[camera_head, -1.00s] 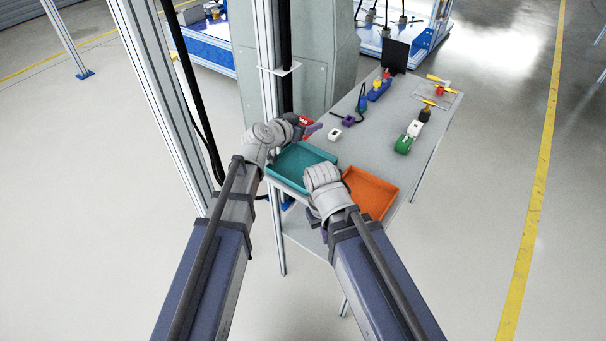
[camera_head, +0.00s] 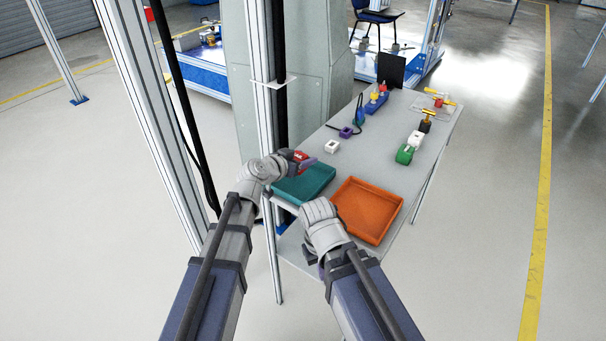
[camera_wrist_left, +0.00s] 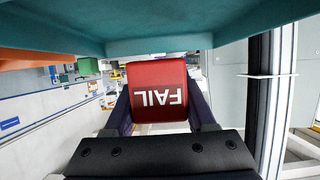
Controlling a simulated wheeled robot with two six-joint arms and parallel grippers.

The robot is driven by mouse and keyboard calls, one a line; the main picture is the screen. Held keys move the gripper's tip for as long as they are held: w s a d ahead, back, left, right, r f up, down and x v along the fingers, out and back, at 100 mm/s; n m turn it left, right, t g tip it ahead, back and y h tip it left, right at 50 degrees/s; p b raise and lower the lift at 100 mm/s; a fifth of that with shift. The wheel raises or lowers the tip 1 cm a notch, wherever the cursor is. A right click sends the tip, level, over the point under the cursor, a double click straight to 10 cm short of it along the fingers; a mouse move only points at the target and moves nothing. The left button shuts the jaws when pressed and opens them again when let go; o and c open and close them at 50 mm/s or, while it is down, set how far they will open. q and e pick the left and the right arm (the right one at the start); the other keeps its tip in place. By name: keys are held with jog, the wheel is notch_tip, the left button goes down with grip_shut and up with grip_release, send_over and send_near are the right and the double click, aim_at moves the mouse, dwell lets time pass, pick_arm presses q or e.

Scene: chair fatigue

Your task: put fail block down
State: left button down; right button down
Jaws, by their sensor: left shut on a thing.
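The red fail block (camera_wrist_left: 157,92) is between the two fingers of my left gripper (camera_wrist_left: 160,112) in the left wrist view, its white FAIL lettering upside down there. In the head view the red block (camera_head: 299,156) shows at my left gripper (camera_head: 304,163), which is shut on it by the back left edge of the teal tray (camera_head: 305,184). The teal tray's wall also fills the top of the wrist view (camera_wrist_left: 150,35). My right gripper (camera_head: 313,264) is low in front of the orange tray (camera_head: 368,209); its fingers are mostly hidden by the wrist.
The grey table (camera_head: 372,160) carries a white block (camera_head: 332,146), a purple piece (camera_head: 346,132), a green and white block (camera_head: 405,153), a blue holder (camera_head: 375,103) and a black panel (camera_head: 391,70). A metal post (camera_head: 263,100) stands close behind my left arm.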

pick_arm(q)
notch_tip(320, 180, down, 4)
jog(key=b, duration=0.3)
jog(key=shift+r+b, duration=0.2)
jog(key=shift+b, duration=0.1)
jog(key=shift+f, duration=0.2)
jog(key=shift+c, duration=1.1)
grip_release()
jog(key=shift+r, duration=0.1)
jog(key=shift+r, duration=0.1)
